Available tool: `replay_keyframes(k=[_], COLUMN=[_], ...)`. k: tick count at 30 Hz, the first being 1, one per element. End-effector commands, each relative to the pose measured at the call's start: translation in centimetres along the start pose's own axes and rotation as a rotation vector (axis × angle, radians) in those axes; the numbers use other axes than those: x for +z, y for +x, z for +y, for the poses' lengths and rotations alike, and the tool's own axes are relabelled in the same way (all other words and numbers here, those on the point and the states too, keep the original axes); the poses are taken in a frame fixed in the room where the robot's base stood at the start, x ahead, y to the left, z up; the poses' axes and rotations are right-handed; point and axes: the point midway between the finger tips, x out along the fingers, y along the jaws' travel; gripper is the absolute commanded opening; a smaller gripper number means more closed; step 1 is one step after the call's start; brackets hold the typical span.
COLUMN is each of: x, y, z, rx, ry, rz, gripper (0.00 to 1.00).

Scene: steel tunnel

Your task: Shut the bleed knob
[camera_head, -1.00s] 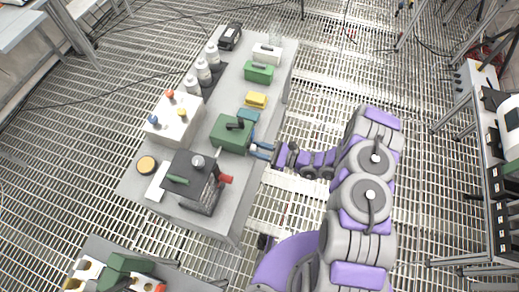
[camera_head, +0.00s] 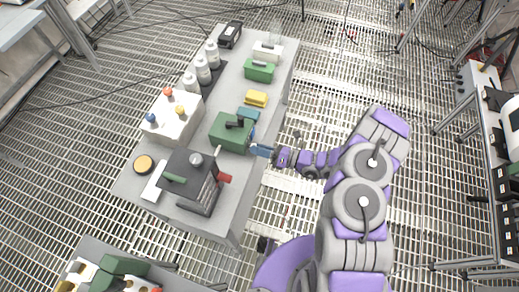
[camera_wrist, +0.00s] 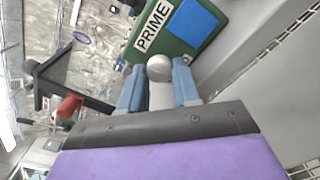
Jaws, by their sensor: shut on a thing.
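The green box (camera_head: 227,134) stands near the right edge of the grey bench, with a black handle on top. In the wrist view, its green face (camera_wrist: 198,48) carries a white "PRIME" label (camera_wrist: 152,27) and a blue panel. A round silver knob (camera_wrist: 159,68), which looks like the bleed knob, sits at the lower edge of that face. My gripper (camera_head: 257,149) reaches it from the right. Its two blue fingers are on either side of the knob in the wrist view (camera_wrist: 159,80), shut on it. The knob is hidden in the head view.
A dark box with a red part (camera_head: 196,182) stands close to the green box on the bench (camera_head: 142,188). A white box with coloured knobs (camera_head: 174,118), bottles (camera_head: 204,72) and a yellow block (camera_head: 255,98) are farther back.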

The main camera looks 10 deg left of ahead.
Motion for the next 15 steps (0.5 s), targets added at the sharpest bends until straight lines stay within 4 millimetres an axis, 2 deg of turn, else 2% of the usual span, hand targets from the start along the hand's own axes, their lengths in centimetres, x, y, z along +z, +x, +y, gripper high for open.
replay_keyframes(k=[15], x=[0.30], y=[-0.09], z=[-0.28], rx=[-0.006], ry=[0.488], rz=[-0.008], gripper=[0.01])
